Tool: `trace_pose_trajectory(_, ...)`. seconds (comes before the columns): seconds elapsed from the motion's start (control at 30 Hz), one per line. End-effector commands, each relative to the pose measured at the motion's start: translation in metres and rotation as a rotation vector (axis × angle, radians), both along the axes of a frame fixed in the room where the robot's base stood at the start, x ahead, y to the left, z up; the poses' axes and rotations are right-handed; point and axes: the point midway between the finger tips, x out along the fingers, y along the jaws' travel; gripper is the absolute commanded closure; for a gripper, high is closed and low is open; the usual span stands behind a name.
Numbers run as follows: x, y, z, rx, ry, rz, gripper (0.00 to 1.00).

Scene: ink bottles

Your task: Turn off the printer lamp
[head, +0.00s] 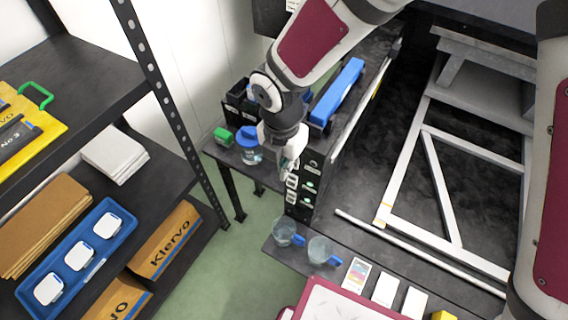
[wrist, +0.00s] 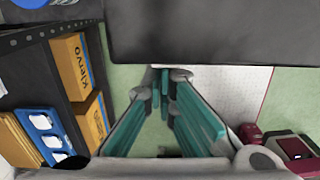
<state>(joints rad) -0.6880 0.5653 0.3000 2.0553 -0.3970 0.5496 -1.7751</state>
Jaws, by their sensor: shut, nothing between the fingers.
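A dark upright panel (head: 308,182) with small pale and green marks stands at the middle of the head view, seemingly the printer's control face. I cannot tell which mark is the lamp or its switch. My gripper (head: 291,175) points down just left of this panel, close to it; whether it touches cannot be told. In the wrist view my gripper (wrist: 165,76) shows its teal-padded fingers converging at the tips, shut and empty. A dark flat surface (wrist: 215,32) fills the top of the wrist view just beyond the fingertips, and the panel's marks are not visible there.
Two clear jugs (head: 287,233) (head: 321,250) stand on the lower shelf. A long blue bar (head: 338,92) lies behind. A shelf rack (head: 150,90) stands left, with open green floor between.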

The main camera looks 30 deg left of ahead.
Motion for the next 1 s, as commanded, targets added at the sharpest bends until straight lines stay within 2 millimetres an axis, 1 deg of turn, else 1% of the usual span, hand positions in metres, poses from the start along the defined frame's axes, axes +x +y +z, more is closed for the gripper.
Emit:
trace_pose_trajectory(0.53, 0.004, 0.000, 0.001, 0.002, -0.004, -0.002, 1.00)
trace_pose_trajectory(0.9, 0.006, -0.001, 0.016, 0.003, -0.007, -0.005, 1.00)
trace_pose_trajectory(1.0, 0.006, -0.001, 0.017, 0.003, -0.007, -0.004, 1.00)
